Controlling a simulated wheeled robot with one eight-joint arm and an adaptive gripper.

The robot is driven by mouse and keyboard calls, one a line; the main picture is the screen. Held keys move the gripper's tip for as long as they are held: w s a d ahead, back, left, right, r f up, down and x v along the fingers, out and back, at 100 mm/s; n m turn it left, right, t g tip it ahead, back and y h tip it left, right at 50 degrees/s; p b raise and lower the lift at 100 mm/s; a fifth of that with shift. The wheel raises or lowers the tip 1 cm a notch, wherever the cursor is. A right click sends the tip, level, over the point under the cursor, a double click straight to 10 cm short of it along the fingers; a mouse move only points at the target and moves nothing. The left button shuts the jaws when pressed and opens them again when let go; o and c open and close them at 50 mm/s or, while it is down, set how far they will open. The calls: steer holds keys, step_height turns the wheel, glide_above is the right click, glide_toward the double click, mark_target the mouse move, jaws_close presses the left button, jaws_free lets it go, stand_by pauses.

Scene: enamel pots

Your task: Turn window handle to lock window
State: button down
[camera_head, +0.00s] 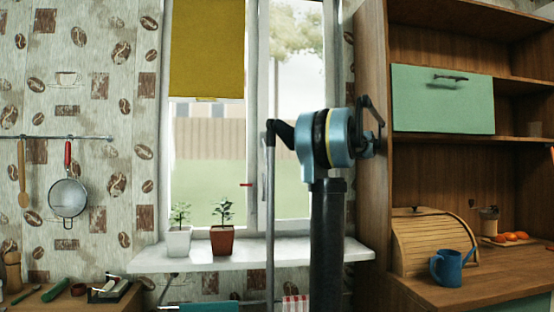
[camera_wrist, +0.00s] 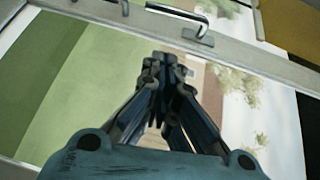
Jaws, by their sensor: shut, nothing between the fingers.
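The window (camera_head: 208,145) has a white frame and is in the middle of the head view. In the wrist view, a metal window handle (camera_wrist: 180,14) sits on the pale frame bar (camera_wrist: 240,54) at the top. Its mounting plate (camera_wrist: 198,37) is on the bar and its grip reaches left along it. My gripper (camera_wrist: 160,62) is shut and empty, with its dark fingertips below the handle in that picture and apart from it. In the head view my arm covers part of the window, and I cannot make out the handle clearly there.
A yellow blind (camera_head: 206,50) covers the upper left pane. A white pot (camera_head: 179,242) and a red-brown pot (camera_head: 223,241) with plants stand on the windowsill (camera_head: 150,262). A wooden cabinet (camera_head: 372,180) is close on the right. A strainer (camera_head: 67,198) hangs at left.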

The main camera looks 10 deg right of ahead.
mark_target(265, 152)
steer(key=s+a+r+x, duration=0.1)
steer(key=x, duration=1.1)
steer(key=shift+s+a+f, duration=0.25)
steer(key=shift+a+f, duration=0.05)
steer(key=shift+a, duration=0.1)
steer(key=shift+a, duration=0.1)
steer(key=shift+s+a+f, duration=0.1)
steer(key=shift+a+f, duration=0.25)
steer(key=shift+a, duration=0.35)
